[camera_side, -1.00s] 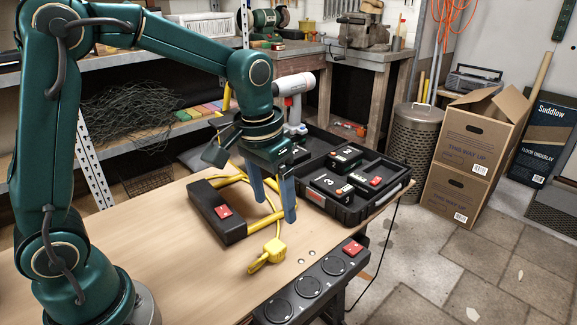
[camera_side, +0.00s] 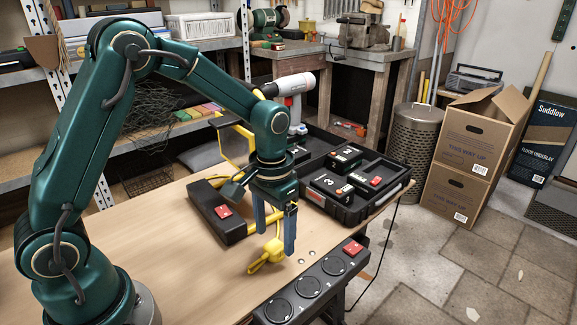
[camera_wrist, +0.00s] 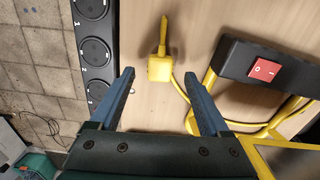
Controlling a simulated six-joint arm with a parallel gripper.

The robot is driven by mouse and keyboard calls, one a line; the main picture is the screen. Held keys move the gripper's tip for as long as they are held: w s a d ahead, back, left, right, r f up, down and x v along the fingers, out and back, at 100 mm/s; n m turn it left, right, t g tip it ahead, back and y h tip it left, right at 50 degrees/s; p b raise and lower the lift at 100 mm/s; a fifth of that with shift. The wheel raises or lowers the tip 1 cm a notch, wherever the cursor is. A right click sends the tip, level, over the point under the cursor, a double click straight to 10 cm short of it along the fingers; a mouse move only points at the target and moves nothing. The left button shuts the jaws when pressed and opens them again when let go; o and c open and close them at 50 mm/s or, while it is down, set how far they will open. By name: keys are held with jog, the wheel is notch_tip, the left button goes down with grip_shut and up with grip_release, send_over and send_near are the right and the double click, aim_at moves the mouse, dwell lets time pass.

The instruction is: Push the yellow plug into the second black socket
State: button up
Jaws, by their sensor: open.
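The yellow plug (camera_side: 271,250) rests on the wooden bench with its yellow cord; it also shows in the wrist view (camera_wrist: 160,69). My gripper (camera_side: 276,243) is open above the plug, with a blue finger to each side. In the wrist view my gripper (camera_wrist: 156,75) is empty, and the plug appears between and slightly beyond the fingertips. The black socket strip (camera_side: 322,277) runs along the bench's front edge, with several round black sockets. The middle socket (camera_side: 308,287) of those in the side view is uncovered; it also shows in the wrist view (camera_wrist: 95,50).
A black power block (camera_side: 215,212) with a red switch lies on the bench left of my gripper, with yellow cord around it. An open black case (camera_side: 350,205) with numbered black parts stands at the back right. The bench (camera_side: 170,275) is clear at the front left.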

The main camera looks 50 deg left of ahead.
jog(key=shift+f, duration=1.2)
grip_shut()
jog(key=shift+r, duration=0.1)
